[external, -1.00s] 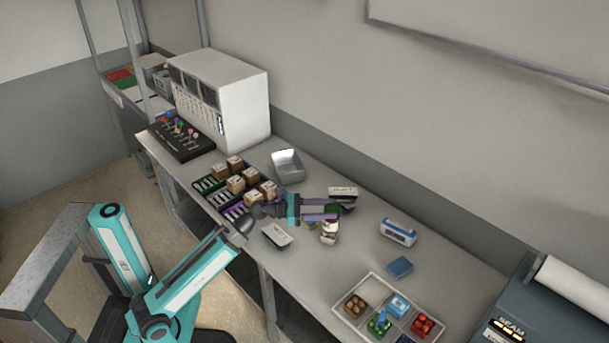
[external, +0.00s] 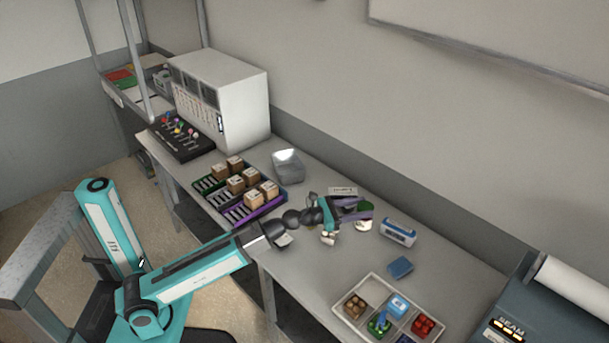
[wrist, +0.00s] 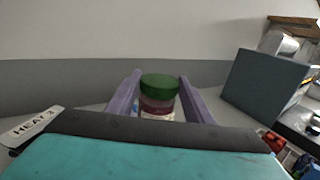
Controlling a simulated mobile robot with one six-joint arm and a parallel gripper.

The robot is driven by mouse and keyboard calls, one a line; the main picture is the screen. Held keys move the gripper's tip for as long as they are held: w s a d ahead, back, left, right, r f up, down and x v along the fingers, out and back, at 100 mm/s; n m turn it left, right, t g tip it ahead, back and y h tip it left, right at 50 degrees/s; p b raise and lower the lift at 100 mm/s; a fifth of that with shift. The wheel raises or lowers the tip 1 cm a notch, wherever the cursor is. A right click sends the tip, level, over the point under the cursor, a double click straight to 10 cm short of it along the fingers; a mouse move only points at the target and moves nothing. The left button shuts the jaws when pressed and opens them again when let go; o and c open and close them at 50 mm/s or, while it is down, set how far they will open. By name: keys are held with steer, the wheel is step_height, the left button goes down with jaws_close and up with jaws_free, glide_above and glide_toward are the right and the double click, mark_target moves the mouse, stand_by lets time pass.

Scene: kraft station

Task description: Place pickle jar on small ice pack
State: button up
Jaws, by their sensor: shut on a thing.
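The pickle jar, with a green lid and dark red contents, stands between my fingers in the wrist view (wrist: 159,92). In the external view its pale lower part (external: 363,225) shows under my gripper (external: 368,212), which is shut on it. The jar looks upright; whether it is off the table I cannot tell. A small flat blue pack (external: 400,267), which looks like the small ice pack, lies on the table in front and to the right of the jar, apart from it. Nothing rests on the pack.
A blue-and-white box (external: 397,232) stands between the jar and wall side, right of my gripper. A divided tray (external: 344,318) with small items lies in front of the blue pack. A small pale object (external: 328,238) sits below my wrist. A metal bin (external: 288,168) stands farther back.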

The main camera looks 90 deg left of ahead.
steer(key=w+d+m+h+p, duration=0.1)
steer(key=w+d+p, duration=0.2)
steer(key=d, duration=0.6)
steer(key=w+d+r+m+h+p, duration=0.1)
steer(key=w+d+h+p, duration=0.1)
steer(key=d+p, duration=0.6)
steer(key=w+d+r+m+h+p, duration=0.1)
steer(key=w+d+p, duration=0.4)
steer(key=d, duration=0.6)
steer(key=shift+t+h+p, duration=0.3)
steer(key=shift+p, duration=0.2)
steer(key=shift+f+b, duration=1.95)
steer(key=shift+b, duration=0.05)
steer(key=shift+f, duration=0.1)
steer(key=shift+f+b, duration=1.9)
steer(key=shift+b, duration=0.1)
steer(key=shift+f, duration=0.1)
steer(key=o, duration=1.4)
